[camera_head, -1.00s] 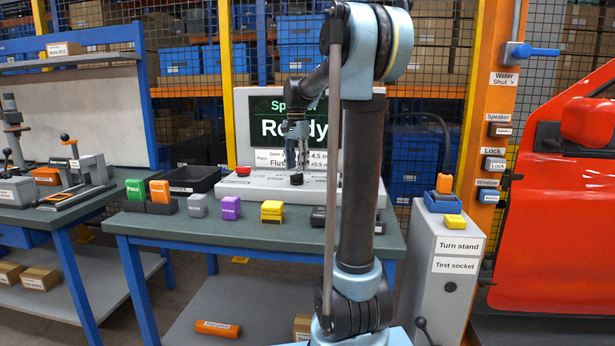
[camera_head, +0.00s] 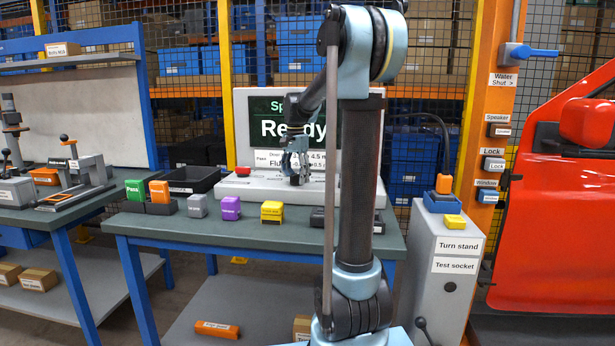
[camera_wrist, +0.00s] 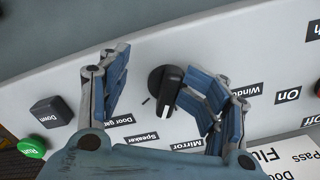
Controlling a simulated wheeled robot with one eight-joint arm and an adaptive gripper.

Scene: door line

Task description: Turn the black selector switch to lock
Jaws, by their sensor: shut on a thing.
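The black selector switch (camera_wrist: 165,91) is a round knob with a raised grip and a white mark on one end. It sits on the pale sloping panel, with the labels Speaker, Mirror and Window around it in the wrist view. No Lock label is readable there. In the head view my gripper (camera_head: 296,170) is down at the switch (camera_head: 295,180), in front of the screen.
A Down button (camera_wrist: 50,112) and a green Run button (camera_wrist: 31,147) are left on the panel. A red button (camera_head: 243,171) shows in the head view. Coloured blocks, including a purple one (camera_head: 229,208), line the bench front. A red door (camera_head: 560,210) stands right.

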